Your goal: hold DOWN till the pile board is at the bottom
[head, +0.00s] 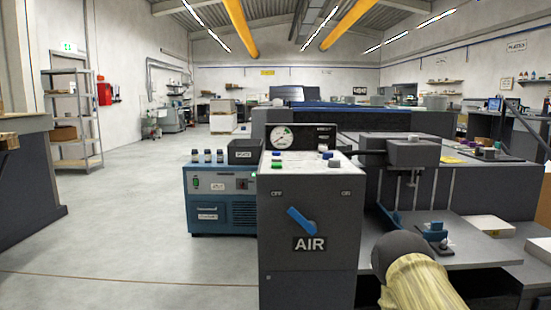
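A grey control console (308,240) stands in the middle front of the head view. Its sloped top carries several small buttons, among them a green one (277,153) and a blue one (276,163). Their labels are too small to read, so I cannot tell which is DOWN. To the right is the machine's feeder end, with a dark head on thin rods (412,152) above a flat grey surface (470,243). I cannot make out the pile board or its height for certain. A dark rounded joint and cream link of my arm show at bottom right; my gripper is not visible.
The console front has a blue AIR lever (302,221), its upper end towards OFF. A round gauge (282,138) stands behind the buttons. A blue unit (221,200) is left of the console. A grey bench (30,175) stands far left, with open floor between.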

